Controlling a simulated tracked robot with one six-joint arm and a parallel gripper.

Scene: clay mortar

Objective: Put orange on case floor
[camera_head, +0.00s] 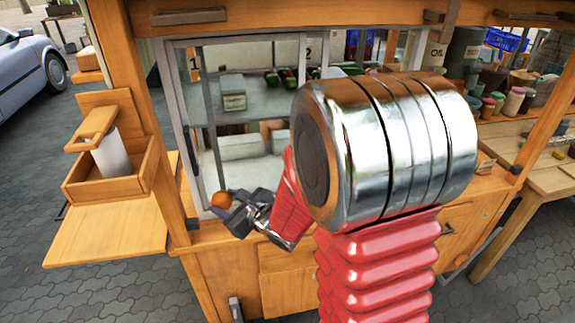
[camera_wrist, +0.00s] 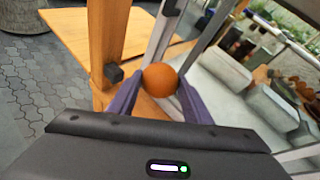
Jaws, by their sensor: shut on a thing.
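The orange (camera_head: 221,200) is held at the tip of my gripper (camera_head: 234,207), in front of the lower left of the glass display case (camera_head: 188,100). In the wrist view the orange (camera_wrist: 160,79) sits between the two purple fingers of my gripper (camera_wrist: 158,92), which are shut on it. The case's left glass section stands open to view, and its floor (camera_head: 245,172) shows behind the frame, partly hidden by my arm. The case frame (camera_wrist: 165,40) is just behind the orange in the wrist view.
A wooden post (camera_head: 135,110) and a wooden box with a white roll (camera_head: 113,155) stand left of the case. White blocks (camera_head: 240,146) are inside the case. Green and red produce (camera_head: 283,76) lies on the upper shelf. Jars stand at the right.

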